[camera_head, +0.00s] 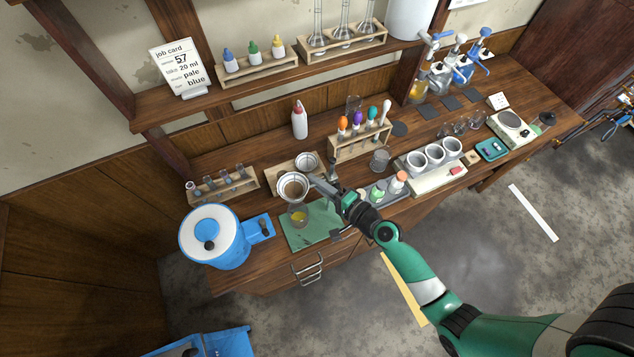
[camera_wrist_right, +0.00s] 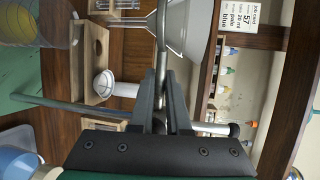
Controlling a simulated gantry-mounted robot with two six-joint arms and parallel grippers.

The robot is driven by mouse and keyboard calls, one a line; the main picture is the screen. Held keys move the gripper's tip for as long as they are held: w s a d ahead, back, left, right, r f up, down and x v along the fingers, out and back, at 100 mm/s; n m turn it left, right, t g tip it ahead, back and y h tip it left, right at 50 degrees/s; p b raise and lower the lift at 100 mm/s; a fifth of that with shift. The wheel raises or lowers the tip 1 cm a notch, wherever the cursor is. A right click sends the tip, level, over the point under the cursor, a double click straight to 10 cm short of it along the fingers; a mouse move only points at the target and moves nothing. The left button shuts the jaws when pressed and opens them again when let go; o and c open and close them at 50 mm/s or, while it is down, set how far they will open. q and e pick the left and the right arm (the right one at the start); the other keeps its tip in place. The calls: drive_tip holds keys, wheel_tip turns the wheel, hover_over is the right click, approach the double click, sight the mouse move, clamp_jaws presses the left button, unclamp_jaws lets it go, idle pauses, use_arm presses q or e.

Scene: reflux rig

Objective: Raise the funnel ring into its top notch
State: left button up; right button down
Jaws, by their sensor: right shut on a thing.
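The funnel ring holds a pale funnel (camera_head: 293,187) above a beaker of yellow liquid (camera_head: 299,215) on a green mat (camera_head: 310,235). My right gripper (camera_head: 318,184) is at the right side of the ring. In the right wrist view its two fingers (camera_wrist_right: 161,95) are shut on the ring's metal handle (camera_wrist_right: 162,45), with the white funnel (camera_wrist_right: 190,25) just beyond. The beaker also shows in the right wrist view (camera_wrist_right: 30,22), at the top left. The notches are not clear in either view. My left gripper is out of view.
A wooden stand (camera_head: 278,178) with a second funnel (camera_head: 307,162) is just behind. A blue-and-white drum (camera_head: 213,235) stands to the left. A shelf (camera_head: 160,107) overhangs the back.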

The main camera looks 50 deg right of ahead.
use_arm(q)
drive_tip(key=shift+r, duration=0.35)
use_arm(e)
drive_tip(key=shift+r, duration=0.4)
drive_tip(key=c, duration=0.9)
unclamp_jaws()
drive_tip(key=shift+s, duration=0.1)
use_arm(q)
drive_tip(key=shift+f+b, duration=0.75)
drive_tip(key=shift+b, duration=0.1)
use_arm(e)
drive_tip(key=s, duration=0.3)
drive_tip(key=s+r, duration=0.1)
drive_tip(key=s, duration=0.3)
drive_tip(key=s+r, duration=0.1)
drive_tip(key=s, duration=0.3)
drive_tip(key=shift+s, duration=0.15)
